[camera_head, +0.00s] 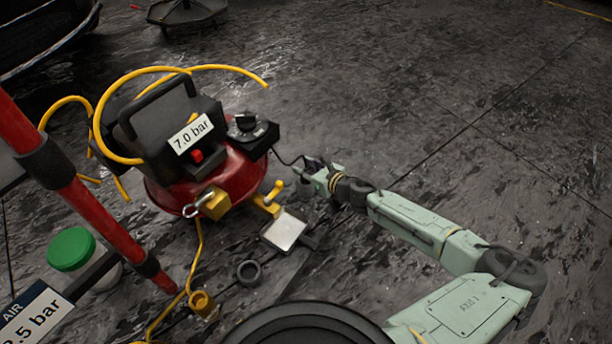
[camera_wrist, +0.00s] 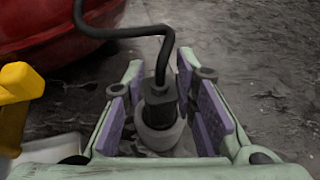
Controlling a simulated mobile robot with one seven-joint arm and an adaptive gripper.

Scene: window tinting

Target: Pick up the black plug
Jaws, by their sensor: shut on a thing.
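The black plug (camera_wrist: 157,107) stands between the purple-padded fingers of my gripper (camera_wrist: 163,112) in the wrist view. Its black cable (camera_wrist: 163,48) rises from it and bends left toward the red compressor. A rounded grey part (camera_wrist: 158,136) shows just below the plug; I cannot tell whether it belongs to the plug. My gripper is shut on the plug. In the head view my gripper (camera_head: 313,172) is low by the floor, right of the compressor, and the plug is mostly hidden there.
The red compressor (camera_head: 213,178) with a "7.0 bar" label and yellow hoses stands close on the left. A small grey-white plate (camera_head: 285,231), a dark ring (camera_head: 249,272) and a green-lidded jar (camera_head: 71,249) are nearer. The floor on the right is open.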

